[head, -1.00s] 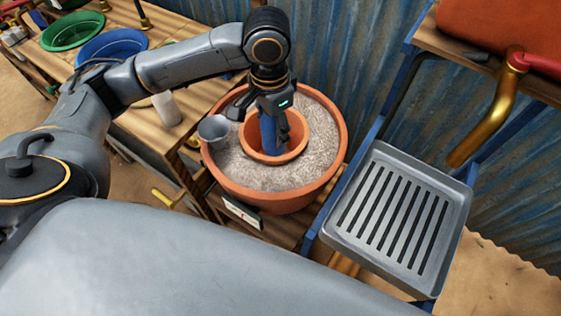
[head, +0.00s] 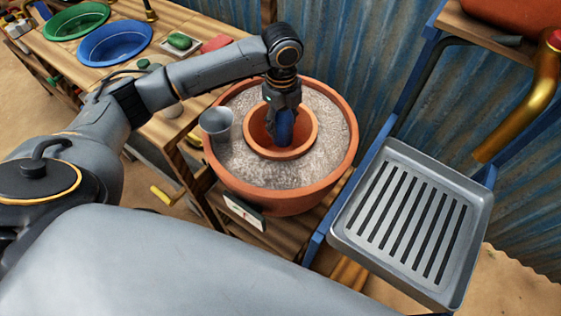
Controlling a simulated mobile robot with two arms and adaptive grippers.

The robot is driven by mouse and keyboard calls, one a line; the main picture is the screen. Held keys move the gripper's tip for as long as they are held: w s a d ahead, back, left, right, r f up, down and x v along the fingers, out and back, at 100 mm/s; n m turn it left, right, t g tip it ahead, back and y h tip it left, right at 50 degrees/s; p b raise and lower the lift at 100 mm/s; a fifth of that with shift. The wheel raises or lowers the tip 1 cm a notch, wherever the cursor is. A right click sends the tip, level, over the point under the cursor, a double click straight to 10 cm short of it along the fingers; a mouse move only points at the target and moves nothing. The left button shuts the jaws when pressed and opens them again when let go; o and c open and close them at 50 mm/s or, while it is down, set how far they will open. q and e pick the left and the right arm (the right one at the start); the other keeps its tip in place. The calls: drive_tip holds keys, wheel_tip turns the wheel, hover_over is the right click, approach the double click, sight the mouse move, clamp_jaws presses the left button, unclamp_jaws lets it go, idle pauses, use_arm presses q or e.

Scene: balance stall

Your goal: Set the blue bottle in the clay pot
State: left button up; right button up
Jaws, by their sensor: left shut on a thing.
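The blue bottle (head: 286,128) is upright or nearly so, with its lower part inside the inner clay pot (head: 253,150). My left gripper (head: 284,108) is shut on the upper part of the bottle, above the pot's opening. The inner pot stands in pale granular fill (head: 240,165) within a larger clay pot (head: 290,203). The bottle's base is hidden, so I cannot tell whether it touches the pot's floor. My right gripper is not in view.
A grey cup (head: 217,122) sits at the large pot's left rim. A slotted metal tray (head: 345,240) stands to the right, below a brass spout (head: 525,95). Green (head: 75,22) and blue (head: 115,42) bowls are on the wooden table at the upper left. Corrugated metal stands behind.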

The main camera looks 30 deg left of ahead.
sight(281, 123)
use_arm(q)
drive_tip(key=f+m, duration=0.1)
drive_tip(key=w+a+f+m, duration=0.1)
drive_tip(key=m, duration=0.1)
drive_tip(key=shift+w+f+b, duration=0.1)
drive_tip(key=shift+f+b, duration=0.2)
drive_tip(key=shift+b, duration=0.1)
wheel_tip(281, 123, down, 10)
drive_tip(key=shift+r, duration=0.1)
drive_tip(key=o, duration=1.5)
drive_tip(key=shift+f, duration=0.25)
drive_tip(key=shift+o, duration=0.2)
drive_tip(key=shift+r, duration=0.1)
wheel_tip(281, 123, up, 12)
drive_tip(key=shift+r, duration=0.1)
